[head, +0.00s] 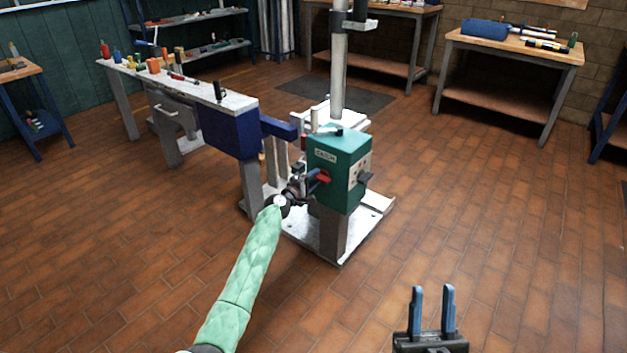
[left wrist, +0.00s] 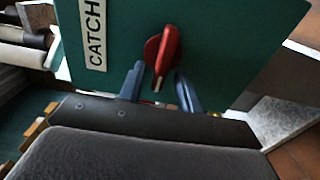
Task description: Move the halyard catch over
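The halyard catch is a red lever knob (head: 323,176) on the face of a green box (head: 338,150) labelled CATCH. In the left wrist view the red knob (left wrist: 165,52) tilts slightly, its lower end carrying a pale mark. My left gripper (head: 312,184) is at this face. Its blue fingers (left wrist: 160,88) stand apart on either side of the knob's lower end, with gaps visible, so it looks open. Whether either finger touches the knob is unclear. My right gripper (head: 433,292) is open and empty, low in the head view, away from the box.
The box stands on a post over a pale base plate (head: 377,208), beside a tall grey mast (head: 338,70). A dark lever (head: 366,179) is on the box's right face. A long bench (head: 182,87) with small items stands left. Brick floor at right is clear.

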